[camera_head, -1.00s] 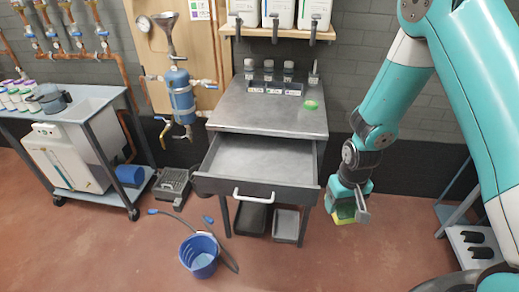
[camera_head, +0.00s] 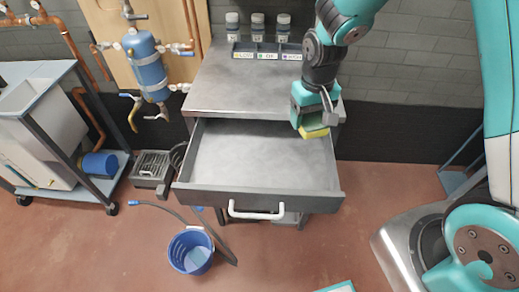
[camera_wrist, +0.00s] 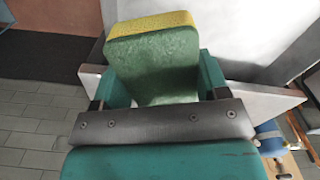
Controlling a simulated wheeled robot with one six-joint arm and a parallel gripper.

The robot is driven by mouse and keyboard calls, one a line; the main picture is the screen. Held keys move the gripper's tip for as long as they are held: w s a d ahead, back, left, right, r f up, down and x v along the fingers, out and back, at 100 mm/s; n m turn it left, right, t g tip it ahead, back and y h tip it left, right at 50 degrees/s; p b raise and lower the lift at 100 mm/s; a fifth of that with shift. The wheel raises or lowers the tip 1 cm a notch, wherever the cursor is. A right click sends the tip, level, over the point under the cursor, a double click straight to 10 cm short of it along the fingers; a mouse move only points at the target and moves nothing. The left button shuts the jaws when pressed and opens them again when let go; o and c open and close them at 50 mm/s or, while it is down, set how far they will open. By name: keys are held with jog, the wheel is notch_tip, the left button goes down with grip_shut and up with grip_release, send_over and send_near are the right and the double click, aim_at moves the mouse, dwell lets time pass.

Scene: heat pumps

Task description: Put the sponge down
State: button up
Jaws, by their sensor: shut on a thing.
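The sponge (camera_head: 314,132) is green with a yellow face. My gripper (camera_head: 318,122) is shut on it, over the right side of the open drawer (camera_head: 245,165). In the wrist view the sponge (camera_wrist: 152,62) stands between the two fingers of my gripper (camera_wrist: 155,82), its yellow side at the top of the picture. The drawer is pulled out of the grey metal table (camera_head: 240,88), and its visible floor is empty. I cannot tell how high above the drawer floor the sponge is.
A blue bucket (camera_head: 191,251) and a hose lie on the floor in front. A blue cart (camera_head: 60,130) stands at the left. The table's front top is clear.

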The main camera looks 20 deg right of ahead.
notch_tip(320, 180, up, 5)
jog(key=b, duration=0.5)
send_over(288, 169)
notch_tip(288, 169, down, 19)
jog(key=shift+f+b, duration=0.1)
jog(key=shift+b, duration=0.45)
jog(key=o, duration=0.9)
